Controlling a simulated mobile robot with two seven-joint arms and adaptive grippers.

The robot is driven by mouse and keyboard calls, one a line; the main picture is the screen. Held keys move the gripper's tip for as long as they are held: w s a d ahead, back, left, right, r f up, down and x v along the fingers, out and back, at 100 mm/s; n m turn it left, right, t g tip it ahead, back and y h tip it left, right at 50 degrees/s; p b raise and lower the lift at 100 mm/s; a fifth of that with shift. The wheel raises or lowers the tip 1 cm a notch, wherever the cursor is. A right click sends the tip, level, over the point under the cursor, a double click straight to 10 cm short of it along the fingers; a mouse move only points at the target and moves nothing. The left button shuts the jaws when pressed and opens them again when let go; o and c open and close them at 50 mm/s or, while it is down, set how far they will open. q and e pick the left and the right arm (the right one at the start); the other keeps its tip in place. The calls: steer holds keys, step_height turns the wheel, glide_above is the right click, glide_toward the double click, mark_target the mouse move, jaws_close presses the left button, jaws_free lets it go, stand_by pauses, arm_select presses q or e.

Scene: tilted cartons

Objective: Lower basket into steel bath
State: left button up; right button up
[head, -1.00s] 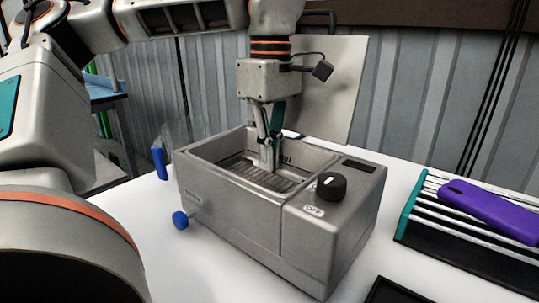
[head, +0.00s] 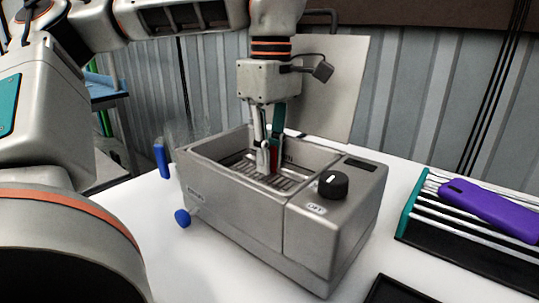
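The grey steel bath (head: 235,222) stands on the white table, with a black knob and a small dark panel on its right part. Inside its well is a dark slatted, rack-like piece (head: 240,163); I cannot tell if this is the basket or the bath's own floor. My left gripper (head: 268,165) points straight down into the well, its fingertips close to the slats. A dark red and teal part shows between or behind its fingers, and I cannot tell whether they grip anything. My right gripper is not in view.
A grey upright panel (head: 335,90) stands behind the bath. A blue upright piece (head: 161,158), beside a faint see-through mesh, and a blue knob (head: 182,218) are at its left. A purple object (head: 485,208) lies on a slatted rack (head: 408,215) at right. White table shows in front.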

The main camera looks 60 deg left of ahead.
arm_select(q)
steer(key=shift+w+a, duration=0.15)
steer(key=shift+w, duration=0.15)
steer(key=shift+w+r, duration=0.1)
steer(key=shift+r, duration=0.25)
steer(key=r, duration=1.1)
steer(key=shift+s+r, duration=0.15)
steer(key=shift+s, duration=0.05)
